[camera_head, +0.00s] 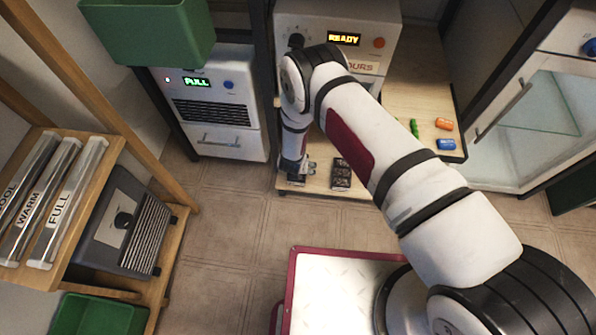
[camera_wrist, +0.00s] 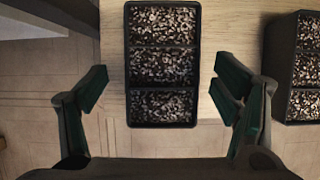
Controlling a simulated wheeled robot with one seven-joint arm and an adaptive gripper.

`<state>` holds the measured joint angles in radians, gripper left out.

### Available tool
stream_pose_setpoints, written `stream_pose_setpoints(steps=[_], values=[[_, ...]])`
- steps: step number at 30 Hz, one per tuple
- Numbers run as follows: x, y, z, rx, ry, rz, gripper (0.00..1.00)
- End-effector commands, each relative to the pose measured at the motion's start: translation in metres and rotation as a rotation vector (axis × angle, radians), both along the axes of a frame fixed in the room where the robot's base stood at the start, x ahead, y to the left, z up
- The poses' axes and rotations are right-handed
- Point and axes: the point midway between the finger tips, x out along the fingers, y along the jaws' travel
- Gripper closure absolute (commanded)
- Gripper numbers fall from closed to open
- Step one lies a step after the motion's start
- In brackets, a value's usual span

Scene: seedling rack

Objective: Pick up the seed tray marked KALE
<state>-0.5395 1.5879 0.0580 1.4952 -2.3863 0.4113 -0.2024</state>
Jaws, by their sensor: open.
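In the wrist view a black seed tray (camera_wrist: 128,66) with three compartments of dark, speckled filling lies on a light wooden surface. My gripper (camera_wrist: 162,90) is open, with one finger on each side of this tray's near part and gaps between fingers and tray. A second similar black tray (camera_wrist: 272,75) lies to the right, cut off by the picture edge. I see no KALE marking on either tray. In the head view my gripper (camera_head: 297,172) is over the left part of a low wooden shelf, and a dark tray (camera_head: 341,174) lies right of it.
The wooden shelf (camera_head: 318,184) is under a white unit reading READY (camera_head: 345,38). Green, orange and blue (camera_head: 446,144) small items lie farther right. A glass-door cabinet (camera_head: 540,120) stands right. The tiled floor (camera_head: 225,235) is clear.

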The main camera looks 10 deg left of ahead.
Motion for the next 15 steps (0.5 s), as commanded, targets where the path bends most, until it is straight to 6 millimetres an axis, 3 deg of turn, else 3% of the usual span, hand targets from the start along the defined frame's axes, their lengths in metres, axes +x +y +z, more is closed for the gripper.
stream_pose_setpoints(steps=[6, 15], values=[[0.011, -0.002, -0.026, 0.0, 0.001, 0.0, 0.18], [0.013, -0.003, -0.028, 0.0, 0.0, -0.001, 0.18]])
